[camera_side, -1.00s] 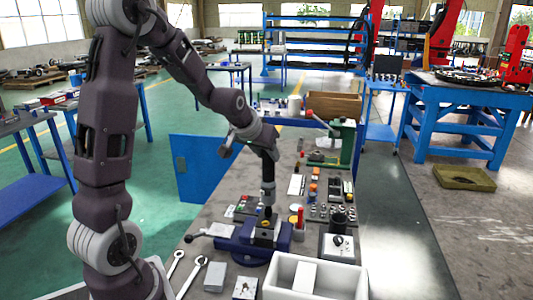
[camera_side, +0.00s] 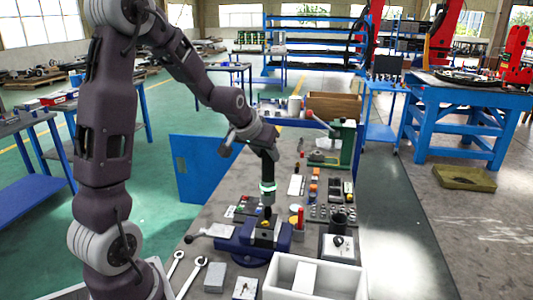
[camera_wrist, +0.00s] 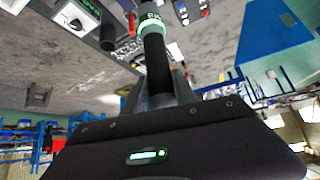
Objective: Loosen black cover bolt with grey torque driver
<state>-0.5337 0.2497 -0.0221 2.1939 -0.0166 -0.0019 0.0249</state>
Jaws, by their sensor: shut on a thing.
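My gripper (camera_side: 268,165) is shut on the torque driver (camera_side: 268,196), which hangs upright below it over the vise. The driver has a dark handle and a lit green-white ring; its handle and ring also show in the wrist view (camera_wrist: 154,48), between my gripper's fingers (camera_wrist: 163,92). A small block (camera_side: 265,238) sits in the jaws of the blue vise (camera_side: 231,246). The driver's lower end is at or just above a yellowish spot on the block; contact cannot be told. The black cover bolt cannot be made out beneath the driver.
A white bin (camera_side: 316,278) stands in front of the vise. Wrenches (camera_side: 192,277) and small blocks lie at the near left. A red-topped item, a black cup (camera_side: 338,221) and small parts crowd the right. A green press (camera_side: 344,146) stands behind.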

